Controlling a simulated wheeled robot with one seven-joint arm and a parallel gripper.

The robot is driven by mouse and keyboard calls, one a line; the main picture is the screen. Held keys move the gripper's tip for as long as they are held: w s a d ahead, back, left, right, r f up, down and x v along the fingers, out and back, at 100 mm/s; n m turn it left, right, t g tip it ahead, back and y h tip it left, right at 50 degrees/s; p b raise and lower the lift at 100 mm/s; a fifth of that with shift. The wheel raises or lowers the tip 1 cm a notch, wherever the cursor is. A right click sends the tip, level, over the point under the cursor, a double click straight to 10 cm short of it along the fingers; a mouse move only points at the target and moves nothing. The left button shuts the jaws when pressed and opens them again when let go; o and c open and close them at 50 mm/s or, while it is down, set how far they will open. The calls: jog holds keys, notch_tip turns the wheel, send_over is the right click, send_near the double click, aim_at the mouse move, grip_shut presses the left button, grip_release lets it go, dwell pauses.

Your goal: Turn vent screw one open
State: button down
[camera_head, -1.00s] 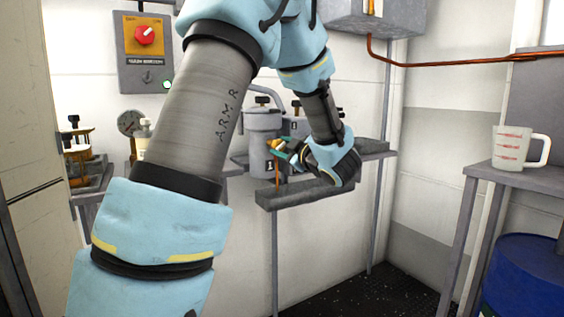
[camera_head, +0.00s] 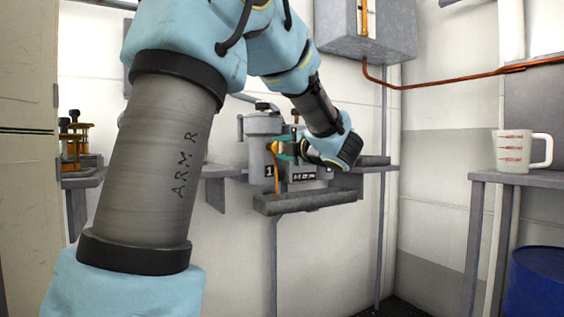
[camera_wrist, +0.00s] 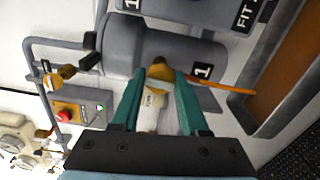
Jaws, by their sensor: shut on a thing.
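A grey canister (camera_head: 262,128) marked 1 stands on the wall bracket in the head view. In the wrist view it lies across the top (camera_wrist: 130,48), beside its label 1 (camera_wrist: 203,70). A brass vent screw (camera_wrist: 158,70) sticks out of it, and also shows in the head view (camera_head: 275,147). My gripper (camera_wrist: 160,80) has its two teal fingers either side of the screw and is shut on it. In the head view my gripper (camera_head: 286,149) is at the canister's front. A pale lettered part (camera_wrist: 152,100) shows between the fingers.
A grey trough (camera_head: 305,203) runs below the canister, with an orange tube (camera_wrist: 235,90) beside it. A second canister (camera_head: 305,158) stands close at the right. A measuring cup (camera_head: 521,151) stands on the right table. Brass fittings (camera_head: 73,145) stand at the left.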

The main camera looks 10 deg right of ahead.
jog(key=shift+f+n+b, duration=0.15)
jog(key=shift+n+b, duration=0.35)
jog(key=shift+b, duration=0.05)
jog(key=shift+c, duration=2.1)
grip_release()
jog(key=p+v, duration=0.1)
jog(key=v, duration=1)
jog(key=shift+d, duration=0.1)
